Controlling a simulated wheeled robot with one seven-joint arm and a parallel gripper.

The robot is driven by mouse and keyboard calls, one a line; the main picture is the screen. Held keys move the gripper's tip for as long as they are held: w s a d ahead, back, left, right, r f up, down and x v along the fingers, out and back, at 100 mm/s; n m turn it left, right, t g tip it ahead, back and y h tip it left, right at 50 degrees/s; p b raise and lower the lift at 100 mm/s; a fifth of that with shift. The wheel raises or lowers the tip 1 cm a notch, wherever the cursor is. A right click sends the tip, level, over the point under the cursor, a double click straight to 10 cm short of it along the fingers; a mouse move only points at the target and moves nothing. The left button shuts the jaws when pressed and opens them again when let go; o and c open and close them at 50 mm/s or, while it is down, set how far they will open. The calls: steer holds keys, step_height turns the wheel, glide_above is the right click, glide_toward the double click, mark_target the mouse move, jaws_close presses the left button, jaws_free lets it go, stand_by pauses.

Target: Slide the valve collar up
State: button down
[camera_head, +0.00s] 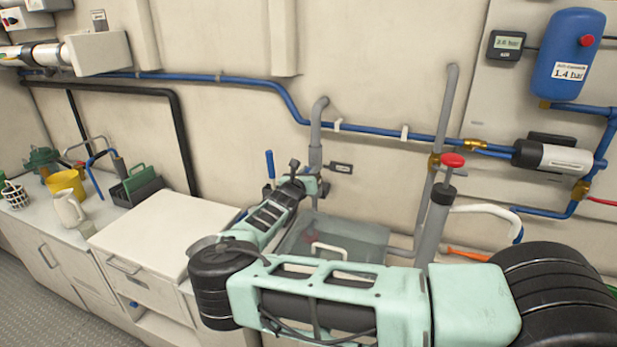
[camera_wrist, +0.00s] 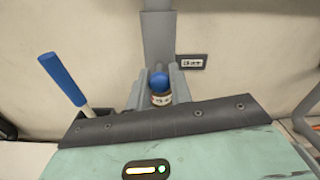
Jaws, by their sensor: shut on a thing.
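A grey vertical pipe (camera_head: 316,130) with a bent top stands against the wall, and a wider grey sleeve (camera_head: 315,157) sits low on it. The wrist view shows this grey column (camera_wrist: 159,38) right beyond my fingertips. My gripper (camera_wrist: 159,78) is shut on a part at the foot of the column, likely the valve collar. A blue ball-shaped knob (camera_wrist: 160,80) with a small white label band below it shows between the fingers. The exact contact is hidden by the fingers and the gripper's dark front edge. In the head view my gripper (camera_head: 312,186) reaches the column's lower part.
A blue-handled lever (camera_wrist: 62,78) stands just left of my gripper. A small display (camera_head: 341,168) is on the wall to the right. A clear-lidded box (camera_head: 370,235) lies below, and a red-topped pump (camera_head: 440,205) stands further right. A white counter lid (camera_head: 160,230) is at left.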

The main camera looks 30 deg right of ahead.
mark_target(313, 154)
step_height(313, 154, up, 4)
steer(key=shift+r+p, duration=0.2)
steer(key=shift+p, duration=0.4)
steer(key=shift+f, duration=0.1)
steer(key=c, duration=1.3)
jaws_free()
steer(key=shift+o, duration=0.2)
steer(key=b+v, duration=0.5)
steer(key=v, duration=1.2)
steer(key=shift+s, duration=0.2)
steer(key=shift+a, duration=0.15)
